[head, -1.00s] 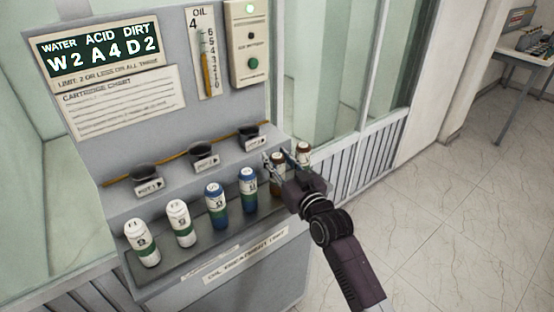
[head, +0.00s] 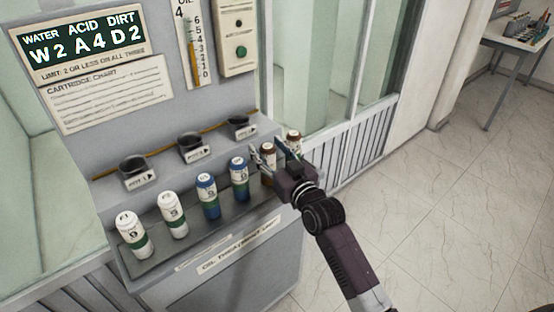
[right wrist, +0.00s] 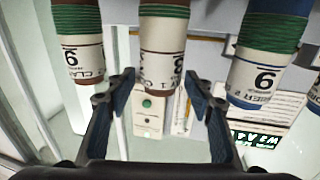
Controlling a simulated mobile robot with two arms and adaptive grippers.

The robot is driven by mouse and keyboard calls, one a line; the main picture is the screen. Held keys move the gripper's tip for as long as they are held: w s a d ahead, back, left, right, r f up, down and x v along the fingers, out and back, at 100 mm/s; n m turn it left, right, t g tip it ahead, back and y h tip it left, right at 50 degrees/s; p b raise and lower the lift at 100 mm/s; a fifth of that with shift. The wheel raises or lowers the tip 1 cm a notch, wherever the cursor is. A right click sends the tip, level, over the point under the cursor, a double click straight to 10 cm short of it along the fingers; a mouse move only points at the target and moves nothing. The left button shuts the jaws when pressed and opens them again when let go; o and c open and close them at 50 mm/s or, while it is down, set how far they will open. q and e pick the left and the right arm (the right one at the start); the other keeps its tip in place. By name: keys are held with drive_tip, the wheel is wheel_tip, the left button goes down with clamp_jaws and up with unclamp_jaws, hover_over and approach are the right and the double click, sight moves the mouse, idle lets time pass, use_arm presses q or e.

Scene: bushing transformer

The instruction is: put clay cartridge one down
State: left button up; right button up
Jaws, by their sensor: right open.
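Two brown-capped cartridges stand at the right end of the cartridge shelf (head: 190,226). The nearer one, which I take for clay cartridge one (head: 267,163), stands upright; the other brown-capped cartridge (head: 294,139) is just to its right. My right gripper (head: 267,158) is open at the nearer one, with a finger on either side. In the right wrist view that cartridge (right wrist: 163,45) appears between the open fingers of the gripper (right wrist: 162,82), with visible gaps on both sides. Its label is only partly readable. My left gripper is not in view.
Two blue-capped cartridges (head: 208,197) and two white-capped cartridges (head: 132,234) stand farther left on the shelf. Several dark pot holders (head: 191,148) sit on the ledge behind. A wall with glass is to the right, with open floor (head: 430,220) beyond.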

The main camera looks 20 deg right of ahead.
drive_tip(key=s+d+b, duration=0.1)
drive_tip(key=s, duration=1)
drive_tip(key=shift+s+d+b, duration=0.3)
drive_tip(key=shift+d+b, duration=0.05)
drive_tip(key=shift+d, duration=0.05)
drive_tip(key=shift+f, duration=0.1)
